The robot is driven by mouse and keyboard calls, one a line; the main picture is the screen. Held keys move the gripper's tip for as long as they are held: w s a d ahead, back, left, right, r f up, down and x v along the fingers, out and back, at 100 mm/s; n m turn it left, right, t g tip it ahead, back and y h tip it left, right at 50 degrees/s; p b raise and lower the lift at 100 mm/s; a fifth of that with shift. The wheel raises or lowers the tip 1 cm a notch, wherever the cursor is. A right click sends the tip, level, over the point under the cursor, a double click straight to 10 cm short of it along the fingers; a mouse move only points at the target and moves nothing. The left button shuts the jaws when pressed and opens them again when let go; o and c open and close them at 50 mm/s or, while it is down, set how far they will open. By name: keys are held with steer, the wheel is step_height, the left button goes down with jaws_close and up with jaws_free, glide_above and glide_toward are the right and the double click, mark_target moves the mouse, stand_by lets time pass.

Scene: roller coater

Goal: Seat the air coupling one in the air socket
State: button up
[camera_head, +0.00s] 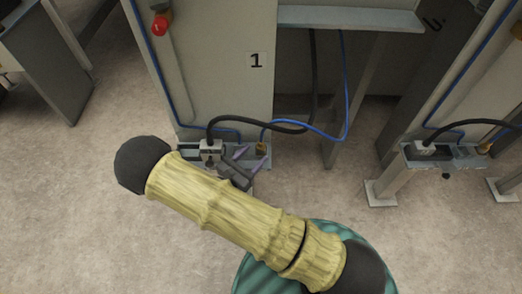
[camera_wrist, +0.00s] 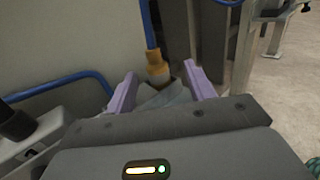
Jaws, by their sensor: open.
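The air coupling one is a brass-coloured fitting (camera_head: 261,148) on the end of a blue hose, at the low ledge of cabinet 1. In the wrist view the coupling (camera_wrist: 156,68) stands nearly upright between my two purple fingertips in the picture. My gripper (camera_head: 251,156) is open, with a finger to either side of it. I see no finger clearly touching it. A grey block shows just below the coupling; the air socket is not clearly made out, and I cannot tell whether the coupling sits in it.
A grey plug (camera_head: 210,147) with a thick black cable stands left of the coupling. A support leg (camera_head: 345,110) stands to the right. A similar ledge (camera_head: 440,157) is further right.

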mark_target(258, 149)
steer(key=shift+w+d, duration=0.1)
steer(key=x, duration=0.2)
steer(key=b+x, duration=0.1)
steer(key=x, duration=0.2)
steer(key=shift+w+f, duration=0.15)
steer(key=shift+w, duration=0.1)
steer(key=shift+a, duration=0.25)
steer(key=c, duration=1.1)
